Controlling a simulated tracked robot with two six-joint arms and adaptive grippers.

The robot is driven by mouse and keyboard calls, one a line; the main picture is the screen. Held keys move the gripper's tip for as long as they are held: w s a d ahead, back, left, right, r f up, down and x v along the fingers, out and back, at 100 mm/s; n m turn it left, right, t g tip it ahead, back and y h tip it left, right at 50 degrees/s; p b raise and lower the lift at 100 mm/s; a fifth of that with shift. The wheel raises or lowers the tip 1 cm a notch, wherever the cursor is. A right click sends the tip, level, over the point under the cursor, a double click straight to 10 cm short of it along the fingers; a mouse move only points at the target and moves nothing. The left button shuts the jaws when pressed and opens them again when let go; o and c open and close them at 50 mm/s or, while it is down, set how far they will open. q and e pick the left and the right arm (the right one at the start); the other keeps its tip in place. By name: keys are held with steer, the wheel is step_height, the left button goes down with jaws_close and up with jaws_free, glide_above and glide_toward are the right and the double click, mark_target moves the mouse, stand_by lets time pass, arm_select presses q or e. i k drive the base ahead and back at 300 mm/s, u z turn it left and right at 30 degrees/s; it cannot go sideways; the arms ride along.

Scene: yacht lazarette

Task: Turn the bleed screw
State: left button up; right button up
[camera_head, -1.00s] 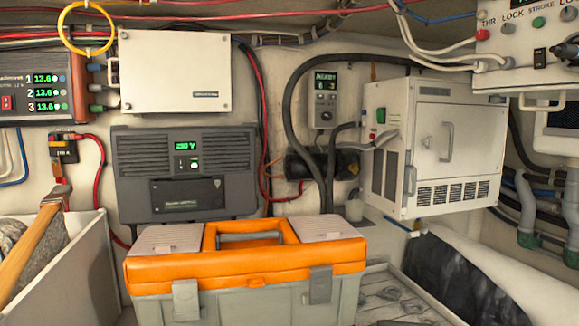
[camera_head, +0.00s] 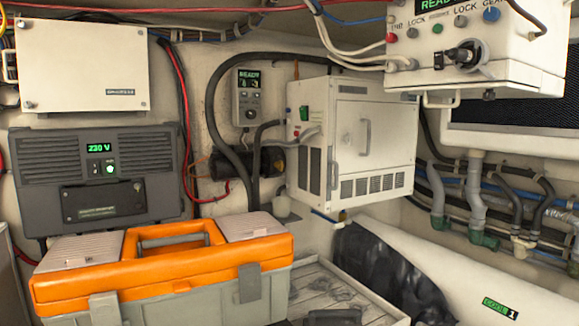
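I cannot make out a bleed screw for certain in the head view. A small brass-coloured fitting (camera_head: 342,215) shows under the lower edge of the white cabinet (camera_head: 352,140), beside a short blue line. It is too small to tell whether it is the bleed screw. A dark cylindrical unit (camera_head: 262,161) with hoses sits on the wall left of the cabinet. Neither of my grippers is in view.
An orange and grey toolbox (camera_head: 165,262) fills the lower left. A wooden-bottomed tray (camera_head: 315,285) lies beside it, with a dark object (camera_head: 333,317) cut off at the bottom edge. A white control box (camera_head: 480,45) hangs top right. Pipes (camera_head: 475,200) run along the right wall.

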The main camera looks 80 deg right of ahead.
mark_target(280, 165)
steer(key=k, duration=0.95)
steer(key=z, duration=1.4)
steer(key=k, duration=0.4)
steer(key=i, duration=0.45)
steer(key=z, duration=0.05)
